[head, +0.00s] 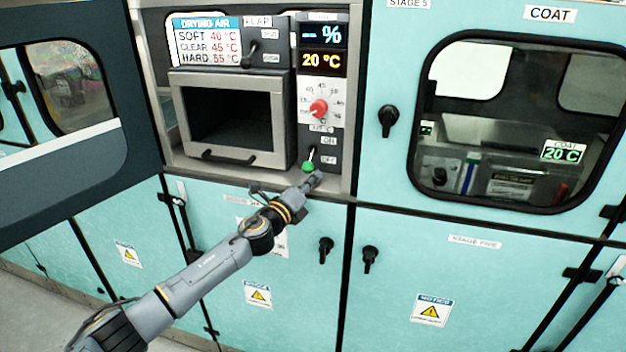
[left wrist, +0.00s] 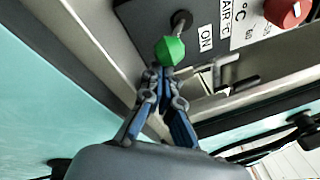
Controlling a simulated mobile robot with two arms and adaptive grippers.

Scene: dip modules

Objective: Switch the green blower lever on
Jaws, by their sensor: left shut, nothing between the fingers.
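The green blower lever (head: 309,166) is on the dark panel below the red dial, its green knob hanging down beside the OFF label. The ON label (head: 328,141) is above it. My left gripper (head: 314,180) is shut and empty, with its fingertips just below the knob. In the left wrist view the green knob (left wrist: 170,50) sits right at the tips of my closed left gripper (left wrist: 162,74); I cannot tell whether they touch. My right gripper is not in view.
A red dial (head: 319,108) and a display (head: 323,48) reading "-- %" and 20 °C are above the lever. An open dark chamber (head: 229,119) is to the left, with a metal frame edge (head: 346,120) close on the right. A black door handle (head: 387,120) sticks out farther right.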

